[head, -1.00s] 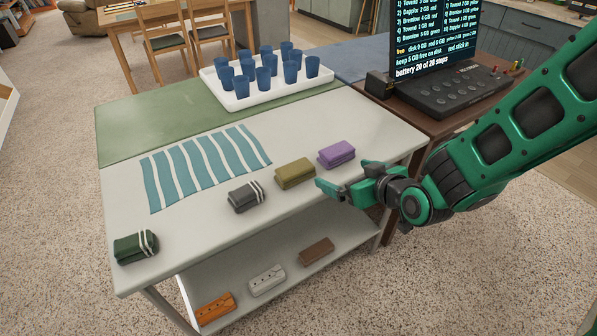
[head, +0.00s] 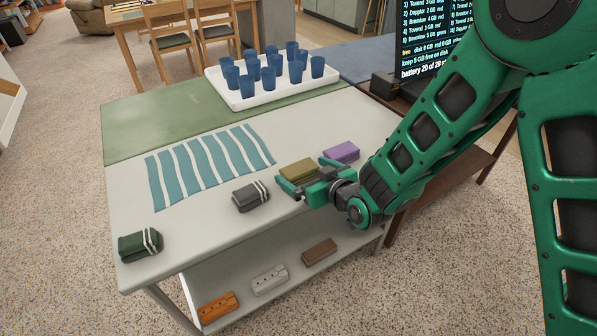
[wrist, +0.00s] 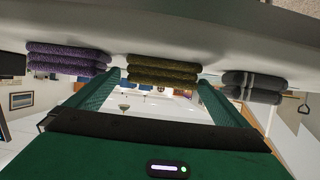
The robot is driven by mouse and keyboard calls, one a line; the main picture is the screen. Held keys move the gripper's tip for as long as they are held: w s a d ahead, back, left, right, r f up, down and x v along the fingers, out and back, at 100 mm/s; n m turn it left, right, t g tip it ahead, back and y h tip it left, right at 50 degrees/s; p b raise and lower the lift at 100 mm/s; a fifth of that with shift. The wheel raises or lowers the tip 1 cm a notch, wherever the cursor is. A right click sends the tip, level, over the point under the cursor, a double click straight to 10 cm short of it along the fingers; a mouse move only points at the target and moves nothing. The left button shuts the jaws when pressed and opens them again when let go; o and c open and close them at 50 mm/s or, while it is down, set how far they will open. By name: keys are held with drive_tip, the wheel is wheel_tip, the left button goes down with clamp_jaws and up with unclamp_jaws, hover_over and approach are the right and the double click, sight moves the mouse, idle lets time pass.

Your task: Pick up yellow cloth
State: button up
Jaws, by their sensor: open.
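The yellow cloth (head: 297,169) is a folded olive-yellow bundle lying on the white part of the table, between a grey cloth and a purple cloth. It also shows in the wrist view (wrist: 163,71), upside down, centred between my fingers. My gripper (head: 302,181) is open and empty at the near side of the yellow cloth. In the head view its fingers lie partly over the cloth's near edge and right end. I cannot tell whether the fingers touch it.
A purple cloth (head: 341,152) lies close on the right, and a grey striped cloth (head: 251,196) on the left. A dark green striped cloth (head: 139,246) sits at the near left corner. A striped teal mat (head: 210,166) and a white tray (head: 243,103) of blue cups lie behind.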

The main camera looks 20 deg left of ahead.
drive_tip(key=shift+x, duration=1.4)
drive_tip(key=shift+s, duration=0.1)
drive_tip(key=shift+c, duration=0.6)
drive_tip(key=c, duration=0.8)
